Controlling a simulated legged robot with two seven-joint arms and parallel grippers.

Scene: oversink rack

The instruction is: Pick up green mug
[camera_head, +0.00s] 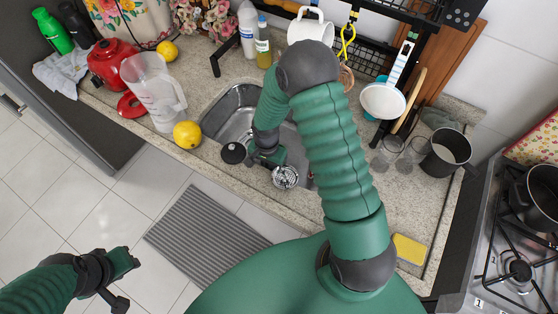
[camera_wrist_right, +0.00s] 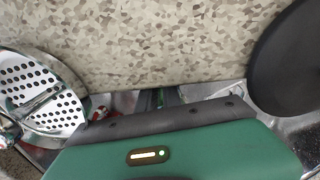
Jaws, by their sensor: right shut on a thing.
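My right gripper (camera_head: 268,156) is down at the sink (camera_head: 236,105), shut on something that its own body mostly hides. In the right wrist view a small green patch (camera_wrist_right: 158,98) shows just beyond the edge of the gripper body; I cannot tell whether it is the green mug. No green mug shows clearly in either view. My left gripper (camera_head: 125,281) is open and empty above the floor at the lower left.
A perforated metal strainer (camera_head: 285,177) and a black round lid (camera_head: 233,153) flank the right gripper. A yellow lemon (camera_head: 187,134) and clear pitcher (camera_head: 155,90) stand left of the sink. Glasses (camera_head: 393,144) and a dark pot (camera_head: 446,151) stand right.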

